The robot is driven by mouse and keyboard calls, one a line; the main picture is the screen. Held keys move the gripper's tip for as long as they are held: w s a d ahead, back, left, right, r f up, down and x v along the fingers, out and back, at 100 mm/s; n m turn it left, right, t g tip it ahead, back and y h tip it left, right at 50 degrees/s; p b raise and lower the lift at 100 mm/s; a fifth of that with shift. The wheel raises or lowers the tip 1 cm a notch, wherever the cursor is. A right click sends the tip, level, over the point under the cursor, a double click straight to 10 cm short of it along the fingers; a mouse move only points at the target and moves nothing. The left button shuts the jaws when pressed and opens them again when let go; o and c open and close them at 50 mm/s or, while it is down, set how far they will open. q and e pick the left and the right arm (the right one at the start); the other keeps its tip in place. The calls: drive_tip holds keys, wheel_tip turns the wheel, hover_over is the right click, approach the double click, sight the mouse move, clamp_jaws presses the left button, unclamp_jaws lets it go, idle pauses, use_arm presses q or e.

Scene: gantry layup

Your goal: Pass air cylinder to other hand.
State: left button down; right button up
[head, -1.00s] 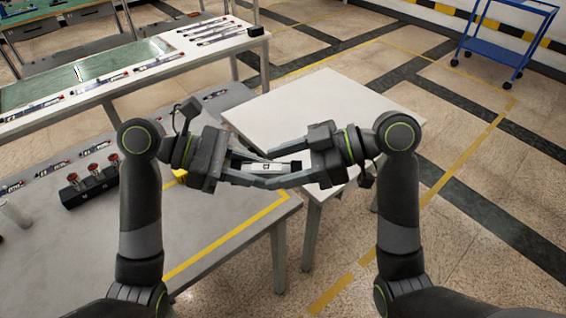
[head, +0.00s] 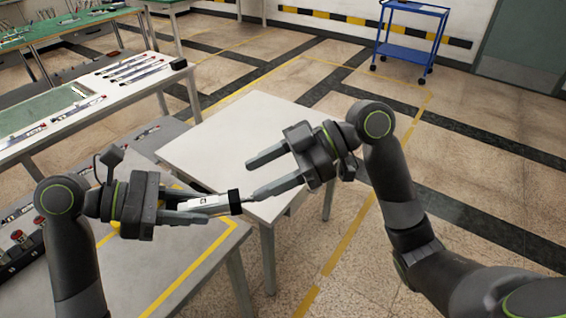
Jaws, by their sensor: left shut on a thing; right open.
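The air cylinder (head: 212,204) is a short white and silver body with a dark label, a black end cap and a thin rod pointing right. My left gripper (head: 190,207) is shut on its left part and holds it roughly level above the tables. My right gripper (head: 258,178) is open, up and to the right of the cylinder, with its two fingers pointing left. The rod tip is close to the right gripper's lower finger; I cannot tell if they touch. The cylinder's left end is hidden in the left gripper.
A bare white table (head: 235,135) stands behind the grippers. A grey bench (head: 190,262) with yellow tape is at lower left, with red-knobbed parts (head: 20,240) on it. A white bench (head: 110,92) holds several cylinders. A blue cart (head: 412,35) stands far back on open floor.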

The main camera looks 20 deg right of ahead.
use_arm(q)
drive_tip(key=shift+a+r, duration=0.1)
drive_tip(key=shift+r, duration=0.15)
use_arm(e)
drive_tip(key=v, duration=0.3)
drive_tip(key=shift+d, duration=0.15)
drive_tip(key=shift+o, duration=0.2)
drive_tip(key=s+a+r+m+t, duration=0.1)
drive_tip(key=a+r, duration=0.4)
drive_tip(key=r, duration=0.6)
use_arm(q)
drive_tip(key=a+r, duration=0.5)
drive_tip(key=r, duration=0.4)
drive_tip(key=shift+r, duration=0.25)
use_arm(e)
drive_tip(key=f+x, duration=0.1)
drive_tip(key=x, duration=1.1)
drive_tip(key=shift+d+h, duration=0.25)
drive_tip(key=shift+h, duration=0.15)
drive_tip(key=shift+c, duration=0.5)
drive_tip(key=c, duration=1)
use_arm(q)
drive_tip(key=c, duration=1)
unclamp_jaws()
use_arm(e)
clamp_jaws()
